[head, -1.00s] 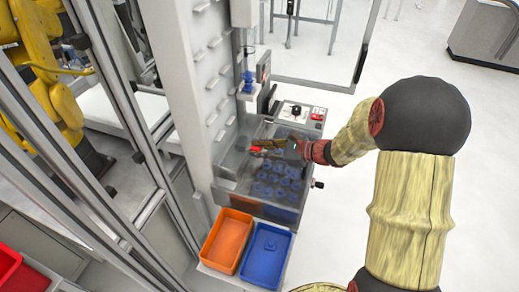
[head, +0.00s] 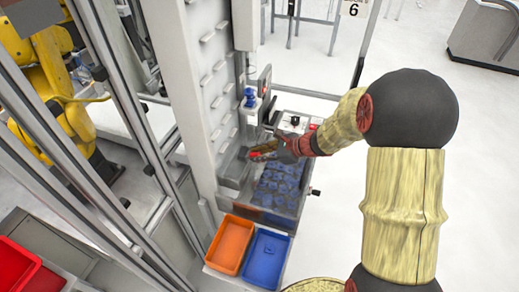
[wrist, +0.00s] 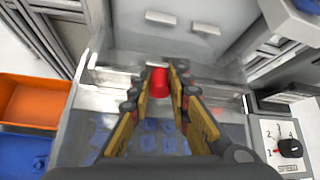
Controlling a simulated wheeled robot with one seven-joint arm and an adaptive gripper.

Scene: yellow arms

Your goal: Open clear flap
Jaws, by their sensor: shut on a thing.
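A clear flap (wrist: 108,98) with a red knob (wrist: 159,82) is at the front of the grey machine, by a bin of blue parts (head: 280,182). The red knob also shows in the head view (head: 255,154). My gripper (head: 262,153) reaches in from the right, above the bin. In the wrist view my gripper's fingertips (wrist: 162,73) sit on both sides of the red knob and are closed on it. The flap's edges are faint, and I cannot tell its exact angle.
An orange tray (head: 231,246) and a blue tray (head: 265,258) stand in front of the bin. A control panel with a black dial (wrist: 289,147) is to the right. A blue part (head: 249,96) sits on a small ledge above. Open floor lies to the right.

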